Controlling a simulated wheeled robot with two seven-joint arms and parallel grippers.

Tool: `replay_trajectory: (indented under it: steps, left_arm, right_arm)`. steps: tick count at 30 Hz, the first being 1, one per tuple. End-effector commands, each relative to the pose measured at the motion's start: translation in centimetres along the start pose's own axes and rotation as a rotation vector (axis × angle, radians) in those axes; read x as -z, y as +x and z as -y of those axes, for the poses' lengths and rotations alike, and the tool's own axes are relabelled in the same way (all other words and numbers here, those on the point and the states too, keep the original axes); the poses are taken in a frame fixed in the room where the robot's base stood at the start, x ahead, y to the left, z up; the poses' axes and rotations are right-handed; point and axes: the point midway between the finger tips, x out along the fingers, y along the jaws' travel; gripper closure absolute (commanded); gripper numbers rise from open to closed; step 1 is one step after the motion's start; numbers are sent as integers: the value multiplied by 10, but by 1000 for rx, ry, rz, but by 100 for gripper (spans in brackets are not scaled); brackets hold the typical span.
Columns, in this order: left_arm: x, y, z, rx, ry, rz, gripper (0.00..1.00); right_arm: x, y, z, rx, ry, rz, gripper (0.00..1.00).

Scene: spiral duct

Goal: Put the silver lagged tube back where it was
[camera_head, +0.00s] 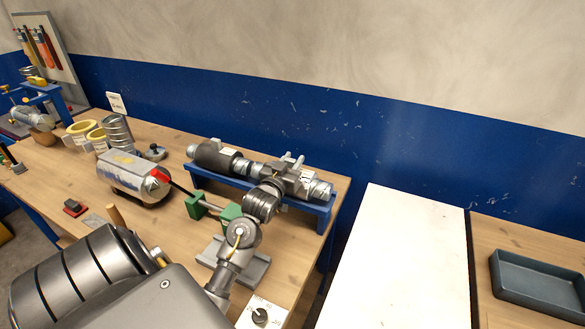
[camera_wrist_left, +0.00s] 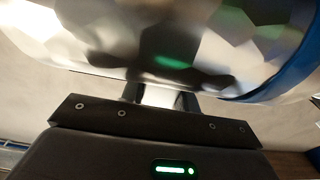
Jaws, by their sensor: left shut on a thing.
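The silver lagged tube (camera_wrist_left: 180,35) fills the top of the left wrist view, with a shiny, faceted, foil-like surface. My left gripper (camera_wrist_left: 161,97) is shut on it; the fingers reach up to its lower side and the contact is partly hidden. In the head view a silver faceted tube (camera_head: 125,171) with a red patch at its right end shows above the left part of the wooden bench; I cannot tell whether it touches the bench. My left arm comes in from the lower left there, and its fingertips are hard to make out.
A blue stand (camera_head: 310,209) along the back carries a dark grey and silver pipe assembly (camera_head: 213,157). Green blocks (camera_head: 194,206), yellow rings (camera_head: 81,127) and a silver coil (camera_head: 117,131) stand on the bench. A white surface (camera_head: 400,260) at right is clear; a dark tray (camera_head: 540,302) lies beyond.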

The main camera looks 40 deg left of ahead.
Motion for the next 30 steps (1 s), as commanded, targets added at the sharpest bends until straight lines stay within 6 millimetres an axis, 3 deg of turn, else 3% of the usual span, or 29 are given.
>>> replay_trajectory:
  steps: [9, 10, 14, 25, 30]
  left_arm:
    - [-2, 0, 0, -1, 0, -2, 100]
    - [-2, 0, 0, -1, 0, 0, 66]
    - [-2, 0, 0, -1, 0, 0, 48]
    - [2, -2, 0, 0, 0, 0, 48]
    - [-2, -29, 0, -1, 1, 1, 48]
  right_arm:
    - [-1, 0, -2, -3, -1, 1, 100]
    - [0, -1, -2, -3, -1, 1, 100]
    - [-1, -1, -3, -3, -1, 1, 100]
    - [-1, -2, -3, -3, -2, 1, 100]
    - [-2, 9, -2, -3, -1, 1, 100]
